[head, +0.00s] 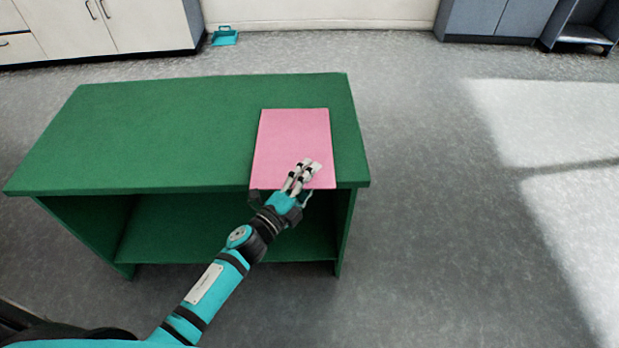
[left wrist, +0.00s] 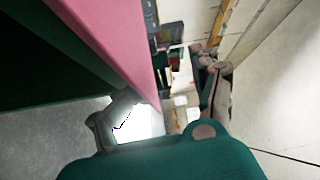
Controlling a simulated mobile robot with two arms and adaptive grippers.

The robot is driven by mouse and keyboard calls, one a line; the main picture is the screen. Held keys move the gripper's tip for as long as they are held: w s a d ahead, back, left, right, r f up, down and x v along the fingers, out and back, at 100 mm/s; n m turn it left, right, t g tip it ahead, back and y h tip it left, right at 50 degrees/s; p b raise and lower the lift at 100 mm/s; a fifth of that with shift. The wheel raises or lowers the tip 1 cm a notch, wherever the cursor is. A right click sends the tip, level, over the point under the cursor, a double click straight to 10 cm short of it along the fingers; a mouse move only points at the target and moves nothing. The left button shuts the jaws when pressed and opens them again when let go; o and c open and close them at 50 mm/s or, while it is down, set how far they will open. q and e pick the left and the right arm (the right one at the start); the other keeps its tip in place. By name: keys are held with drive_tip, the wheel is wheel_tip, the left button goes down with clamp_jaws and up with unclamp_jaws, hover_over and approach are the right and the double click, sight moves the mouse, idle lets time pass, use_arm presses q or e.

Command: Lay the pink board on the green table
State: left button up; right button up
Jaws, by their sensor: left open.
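The pink board (head: 285,140) is a flat rectangle lying on the right part of the green table (head: 170,130), its near edge close to the table's front edge. My left gripper (head: 306,168) comes in from the front and overlaps the board's near right corner in the head view. Its fingers are open and apart, with nothing seen held between them. In the left wrist view, the board (left wrist: 112,40) passes beside the left finger, with the green table (left wrist: 45,65) beyond it; whether they touch is unclear. My right gripper is not in view.
The table has an open lower shelf (head: 210,235) under its top. The left part of the tabletop is bare. White cabinets (head: 100,25), a teal tray-like item (head: 225,37) and grey-blue cabinets (head: 490,18) stand at the back. The floor right of the table is clear.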

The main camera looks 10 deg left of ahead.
use_arm(q)
drive_tip(key=shift+a+f, duration=0.1)
drive_tip(key=shift+f, duration=0.1)
drive_tip(key=s+d, duration=0.2)
drive_tip(key=s, duration=0.6)
drive_tip(key=shift+s+d+p, duration=0.3)
drive_tip(key=shift+r, duration=0.1)
drive_tip(key=s+r+p, duration=0.2)
drive_tip(key=r+p, duration=0.1)
drive_tip(key=s+d+r+p, duration=0.1)
drive_tip(key=r, duration=0.1)
drive_tip(key=shift+p, duration=0.3)
